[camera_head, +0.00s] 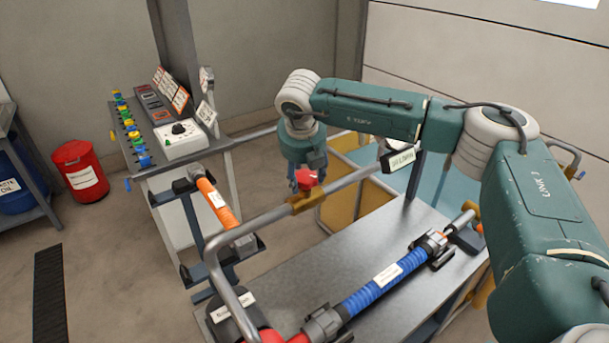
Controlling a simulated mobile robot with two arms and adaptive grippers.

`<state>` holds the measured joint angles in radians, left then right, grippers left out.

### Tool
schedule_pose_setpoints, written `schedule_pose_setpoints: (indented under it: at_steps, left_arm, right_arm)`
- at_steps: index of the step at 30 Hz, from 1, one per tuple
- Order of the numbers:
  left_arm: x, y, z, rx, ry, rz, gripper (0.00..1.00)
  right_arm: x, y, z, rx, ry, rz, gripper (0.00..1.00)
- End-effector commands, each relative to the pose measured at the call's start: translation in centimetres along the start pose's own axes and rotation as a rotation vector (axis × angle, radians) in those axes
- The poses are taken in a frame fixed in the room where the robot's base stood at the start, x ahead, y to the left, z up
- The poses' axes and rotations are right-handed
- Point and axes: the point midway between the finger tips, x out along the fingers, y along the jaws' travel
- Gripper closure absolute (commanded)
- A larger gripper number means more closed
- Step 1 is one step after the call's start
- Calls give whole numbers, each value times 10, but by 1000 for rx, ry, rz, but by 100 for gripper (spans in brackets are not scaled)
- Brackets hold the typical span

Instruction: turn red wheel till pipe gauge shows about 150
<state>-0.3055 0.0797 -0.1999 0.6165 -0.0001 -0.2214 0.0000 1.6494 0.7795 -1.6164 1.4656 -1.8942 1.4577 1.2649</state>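The small red wheel (306,180) sits on a brass valve body (305,200) on the grey bent pipe (262,219). My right gripper (307,183) points down at the wheel from above, with its fingers beside the wheel. It partly hides the wheel, and I cannot tell whether the fingers touch it or how far they are closed. I cannot make out a readable gauge dial on the pipe. My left gripper is not in view.
A metal bench (300,283) bears a blue hose (372,291). An orange hose (217,203) lies left of the pipe. A control stand with a white knob box (181,144) is behind it. A red bin (80,170) stands at far left.

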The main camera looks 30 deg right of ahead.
Motion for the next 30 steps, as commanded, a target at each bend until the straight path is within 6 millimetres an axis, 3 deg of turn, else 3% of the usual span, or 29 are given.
schedule_pose_setpoints:
  at_steps: [8,14,22,30]
  left_arm:
    - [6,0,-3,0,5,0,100]
    - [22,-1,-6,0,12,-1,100]
    - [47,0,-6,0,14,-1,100]
    - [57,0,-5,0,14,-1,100]
  right_arm:
    - [6,-2,-6,-30,14,5,74]
    - [9,-4,-8,-119,17,42,74]
    - [11,-8,-9,-331,20,129,74]
    - [10,-11,-6,-560,24,226,74]
